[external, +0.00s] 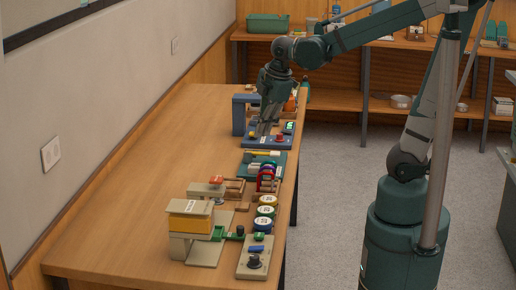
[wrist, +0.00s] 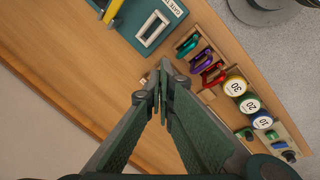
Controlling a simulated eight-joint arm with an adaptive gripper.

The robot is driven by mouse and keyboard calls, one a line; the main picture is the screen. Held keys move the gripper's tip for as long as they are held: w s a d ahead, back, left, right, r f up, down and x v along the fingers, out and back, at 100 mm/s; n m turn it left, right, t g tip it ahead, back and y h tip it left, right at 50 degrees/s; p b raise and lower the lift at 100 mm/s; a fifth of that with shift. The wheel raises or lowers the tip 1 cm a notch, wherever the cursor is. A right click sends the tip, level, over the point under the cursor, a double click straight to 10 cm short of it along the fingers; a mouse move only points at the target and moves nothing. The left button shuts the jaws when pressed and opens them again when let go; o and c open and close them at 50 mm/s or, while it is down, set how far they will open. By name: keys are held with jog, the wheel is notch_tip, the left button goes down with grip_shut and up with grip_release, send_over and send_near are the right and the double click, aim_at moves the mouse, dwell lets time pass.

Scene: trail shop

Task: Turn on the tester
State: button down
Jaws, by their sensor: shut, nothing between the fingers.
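A blue bench unit (external: 240,117) with an upright block stands toward the far end of the table. Its base carries a green-lit display (external: 289,127), a red button (external: 279,137) and a yellow button (external: 252,135). I cannot read a label that says which unit is the tester. My gripper (external: 262,134) points down over the blue base, its tips close to the buttons; contact cannot be told. In the wrist view my gripper (wrist: 160,93) is shut and empty, with the fingertips together. The blue unit is not recognisable in the wrist view.
A green tray (wrist: 178,12) lies nearby, with a rack of carabiners (wrist: 202,60) and numbered round weights (wrist: 236,86) beyond. The table's left side (external: 130,185) is clear.

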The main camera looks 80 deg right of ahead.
jog(key=s+d+n+g+y+p, duration=0.1)
jog(key=d+n+g+p, duration=0.3)
jog(key=d, duration=2)
jog(key=f+n+p, duration=0.1)
jog(key=n+p, duration=0.4)
jog(key=p, duration=0.1)
jog(key=shift+s+n+g, duration=0.25)
jog(key=shift+n+g, duration=0.05)
jog(key=shift+d+f, duration=0.1)
jog(key=shift+s+f+b, duration=0.2)
jog(key=shift+s+f, duration=0.15)
jog(key=shift+f, duration=1.9)
jog(key=shift+s+f+b, duration=0.15)
jog(key=shift+s+f, duration=0.25)
jog(key=shift+f, duration=1.85)
jog(key=shift+s+f+b, duration=0.2)
jog(key=shift+s+f, duration=0.15)
jog(key=shift+f, duration=1.9)
jog(key=shift+f, duration=0.1)
jog(key=shift+s+f+t+b, duration=0.3)
jog(key=shift+f+t+b, duration=0.15)
jog(key=shift+t+b, duration=0.15)
jog(key=shift+w+r, duration=0.1)
jog(key=shift+r, duration=0.05)
